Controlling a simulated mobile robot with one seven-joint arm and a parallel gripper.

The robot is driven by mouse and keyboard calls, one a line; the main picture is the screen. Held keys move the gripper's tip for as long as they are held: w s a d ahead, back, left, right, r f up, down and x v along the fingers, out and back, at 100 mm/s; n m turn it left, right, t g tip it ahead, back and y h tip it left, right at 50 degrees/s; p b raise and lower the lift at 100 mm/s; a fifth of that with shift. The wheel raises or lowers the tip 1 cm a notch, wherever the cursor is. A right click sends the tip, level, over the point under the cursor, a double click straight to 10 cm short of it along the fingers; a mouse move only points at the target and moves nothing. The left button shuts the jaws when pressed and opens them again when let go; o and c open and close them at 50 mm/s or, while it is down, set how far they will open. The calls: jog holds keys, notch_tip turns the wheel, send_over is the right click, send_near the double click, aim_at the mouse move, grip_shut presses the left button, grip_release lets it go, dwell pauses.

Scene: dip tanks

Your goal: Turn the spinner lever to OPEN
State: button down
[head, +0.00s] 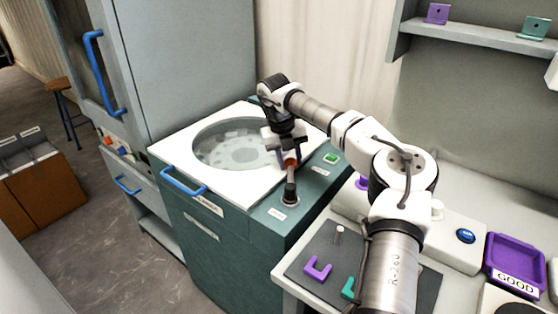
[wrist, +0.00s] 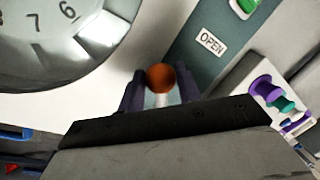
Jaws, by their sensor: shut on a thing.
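The spinner lever (head: 291,184) stands on the teal machine top, with a dark base and an orange knob (wrist: 160,77) at its end. My gripper (head: 288,157) is at the knob, its dark fingers on either side of it; they also show in the wrist view (wrist: 160,90). The lever leans from its base toward the back of the machine. The OPEN label (wrist: 211,41) is on the teal strip, to the right of the knob in the wrist view. The lever's base is hidden in the wrist view.
The spinner's white lid (head: 165,150) with a round window (head: 238,146) and blue handle (head: 184,182) lies left of the lever. A green button (head: 331,158) is beside the OPEN label. A bench at right holds a dark mat (head: 310,250) and a purple GOOD tray (head: 514,259).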

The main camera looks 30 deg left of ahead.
jog(key=d+m, duration=0.1)
jog(key=w+d+m, duration=0.1)
jog(key=d+m, duration=0.1)
jog(key=shift+w+d+m+g, duration=0.15)
jog(key=shift+w+m+g, duration=0.05)
jog(key=shift+m+g, duration=0.1)
jog(key=shift+w+d+m+g+h, duration=0.15)
jog(key=shift+d+m+g+h, duration=0.15)
jog(key=shift+d+m, duration=1.25)
jog(key=c, duration=1)
grip_release()
notch_tip(320, 180, up, 14)
jog(key=a+b, duration=0.1)
jog(key=a, duration=0.1)
jog(key=shift+s+a+f+b, duration=0.2)
jog(key=shift+a+b, duration=0.1)
jog(key=shift+a, duration=0.05)
